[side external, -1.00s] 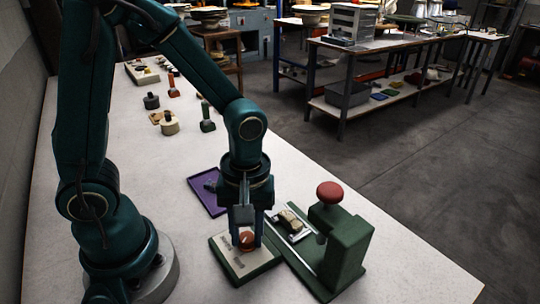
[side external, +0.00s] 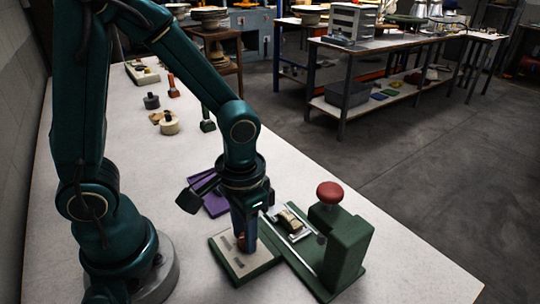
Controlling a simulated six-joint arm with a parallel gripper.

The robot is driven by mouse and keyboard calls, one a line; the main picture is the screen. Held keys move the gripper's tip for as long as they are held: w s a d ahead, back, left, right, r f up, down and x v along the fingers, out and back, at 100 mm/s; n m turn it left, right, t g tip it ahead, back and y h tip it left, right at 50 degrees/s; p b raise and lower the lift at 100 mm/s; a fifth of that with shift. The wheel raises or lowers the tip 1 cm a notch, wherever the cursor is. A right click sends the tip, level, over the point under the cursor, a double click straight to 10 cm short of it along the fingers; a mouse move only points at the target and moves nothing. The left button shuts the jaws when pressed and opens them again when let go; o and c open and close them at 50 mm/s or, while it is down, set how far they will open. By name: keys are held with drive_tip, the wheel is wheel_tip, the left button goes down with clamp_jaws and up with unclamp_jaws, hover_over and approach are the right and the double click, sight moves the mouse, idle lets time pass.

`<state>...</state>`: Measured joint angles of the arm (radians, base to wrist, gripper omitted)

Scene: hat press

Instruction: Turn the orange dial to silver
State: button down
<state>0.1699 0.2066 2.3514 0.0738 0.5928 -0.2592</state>
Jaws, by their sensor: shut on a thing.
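The orange dial (side external: 241,240) sits on a cream panel with a green base (side external: 228,262) at the front of the table. Only a sliver of the dial shows. My gripper (side external: 246,243) points straight down and is shut on the dial, its fingers hiding most of it. The markings on the panel are too small to read, so I cannot tell which setting the dial points at.
A green press (side external: 345,250) with a red knob (side external: 330,192) stands close on the right of the panel. A purple tray (side external: 214,205) lies behind my gripper. Stamps and round pieces (side external: 169,124) stand farther back. The table in front of the panel is clear.

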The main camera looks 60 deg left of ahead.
drive_tip(key=shift+m, duration=1.6)
drive_tip(key=c, duration=0.6)
unclamp_jaws()
drive_tip(key=shift+r, duration=2.6)
